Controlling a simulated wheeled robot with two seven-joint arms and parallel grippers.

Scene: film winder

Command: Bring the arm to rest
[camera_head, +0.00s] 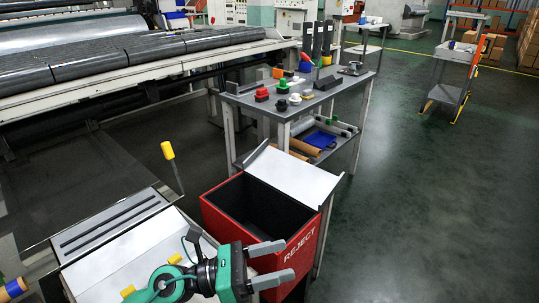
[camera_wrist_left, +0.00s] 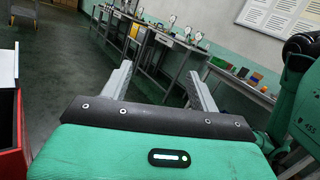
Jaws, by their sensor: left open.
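My left gripper (camera_head: 280,264) comes in at the bottom of the head view, with its two grey fingers spread apart and nothing between them. The red bin's side (camera_wrist_left: 12,150) shows at the left edge there. My right gripper is in neither view.
A grey table (camera_head: 330,92) behind the bin carries several small coloured parts. A white panel (camera_head: 292,174) stands at the bin's back. A roller machine (camera_head: 130,62) fills the upper left. A yellow-topped lever (camera_head: 168,150) stands left of the bin.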

